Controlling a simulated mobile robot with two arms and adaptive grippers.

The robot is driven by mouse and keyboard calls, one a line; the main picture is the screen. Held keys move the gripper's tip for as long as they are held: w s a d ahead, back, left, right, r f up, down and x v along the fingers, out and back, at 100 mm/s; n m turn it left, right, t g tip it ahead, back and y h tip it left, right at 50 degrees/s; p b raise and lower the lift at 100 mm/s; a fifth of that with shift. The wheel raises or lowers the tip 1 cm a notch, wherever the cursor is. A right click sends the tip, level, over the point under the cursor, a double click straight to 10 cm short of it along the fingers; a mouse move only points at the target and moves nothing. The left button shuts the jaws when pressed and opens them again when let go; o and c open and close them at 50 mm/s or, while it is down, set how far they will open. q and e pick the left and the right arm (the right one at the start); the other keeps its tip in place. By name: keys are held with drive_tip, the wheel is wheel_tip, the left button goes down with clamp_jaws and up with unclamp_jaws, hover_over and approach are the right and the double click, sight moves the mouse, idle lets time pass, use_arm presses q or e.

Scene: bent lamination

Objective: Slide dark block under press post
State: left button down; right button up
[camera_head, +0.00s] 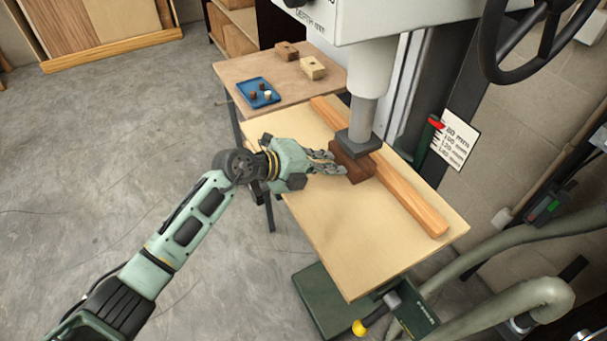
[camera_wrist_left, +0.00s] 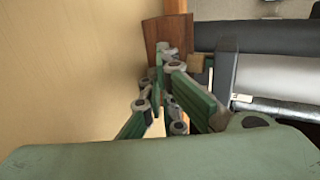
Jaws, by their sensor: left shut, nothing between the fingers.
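The dark brown block (camera_head: 354,165) sits on the light wooden press table, against or very close to the long wooden fence strip. The grey press post (camera_head: 369,100) comes down with a dark square foot (camera_head: 358,143) at its end. The foot is over the block's upper right part; whether they touch I cannot tell. My left gripper (camera_head: 338,162) is shut and empty, with its fingertips at the block's left side. In the left wrist view the block (camera_wrist_left: 168,32) is just beyond the fingers (camera_wrist_left: 165,62). My right gripper is not in view.
The wooden fence (camera_head: 405,194) runs diagonally across the press table (camera_head: 330,240). Behind stands a side table (camera_head: 228,72) with a blue tray (camera_head: 250,91) of small pieces and two blocks, a brown one (camera_head: 286,51) and a pale one (camera_head: 312,67). The table's front is clear.

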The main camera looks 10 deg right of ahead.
use_arm(q)
drive_tip(key=a+p, duration=0.1)
drive_tip(key=a, duration=0.1)
drive_tip(key=s+a+p, duration=0.1)
drive_tip(key=a, duration=0.1)
drive_tip(key=s+a+r+p, duration=0.1)
drive_tip(key=a, duration=0.1)
drive_tip(key=shift+p, duration=0.35)
drive_tip(key=shift+s+a+r+p, duration=0.1)
drive_tip(key=shift+s+a+p, duration=0.15)
drive_tip(key=shift+a, duration=0.3)
drive_tip(key=shift+s+a+p, duration=0.1)
drive_tip(key=shift+a+p, duration=0.1)
drive_tip(key=shift+a, duration=0.3)
